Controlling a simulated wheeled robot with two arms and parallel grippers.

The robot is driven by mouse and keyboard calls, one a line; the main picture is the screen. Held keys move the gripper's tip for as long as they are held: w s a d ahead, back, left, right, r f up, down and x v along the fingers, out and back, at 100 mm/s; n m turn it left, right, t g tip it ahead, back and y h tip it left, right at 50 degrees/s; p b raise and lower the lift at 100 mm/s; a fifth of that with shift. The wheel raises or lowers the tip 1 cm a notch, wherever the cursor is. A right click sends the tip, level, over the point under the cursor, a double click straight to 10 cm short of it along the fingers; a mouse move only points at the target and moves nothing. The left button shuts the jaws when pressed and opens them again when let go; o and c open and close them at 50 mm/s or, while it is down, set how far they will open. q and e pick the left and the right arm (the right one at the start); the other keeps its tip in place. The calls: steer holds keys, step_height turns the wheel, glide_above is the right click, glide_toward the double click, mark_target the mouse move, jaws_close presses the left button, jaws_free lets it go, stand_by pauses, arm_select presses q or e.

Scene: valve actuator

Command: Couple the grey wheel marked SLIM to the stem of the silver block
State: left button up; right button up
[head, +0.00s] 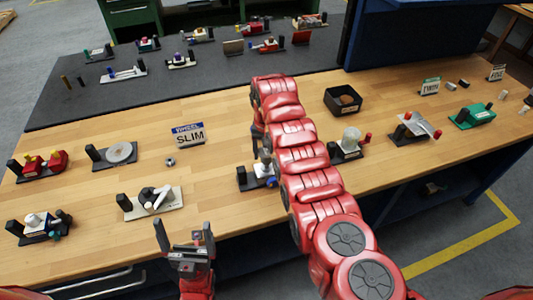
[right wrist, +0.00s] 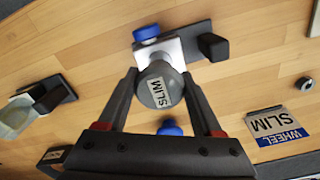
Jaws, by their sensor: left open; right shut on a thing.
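The grey wheel marked SLIM (right wrist: 160,86) is between the fingertips of my right gripper (right wrist: 158,92), which is shut on it. The silver block (right wrist: 178,47) lies right behind the wheel, on a dark base with blue knobs. The wheel covers the block's stem, so I cannot tell whether it touches or sits on it. In the head view my right arm hides most of the silver block, but its base (head: 248,181) shows beside the arm. My left gripper (head: 184,236) is open and empty, near the table's front edge.
The WHEEL SLIM sign (head: 190,134) stands on the wooden table, with a small nut (head: 170,161) near it. A plate with a grey disc (head: 119,152) and a white fixture (head: 152,199) stand left. A black bin (head: 343,101) is right of my arm.

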steer(key=shift+b, duration=0.65)
stand_by(1.0)
steer(key=shift+f+b, duration=1.05)
steer(key=shift+f, duration=0.6)
steer(key=o, duration=1.5)
steer(key=shift+c, duration=0.2)
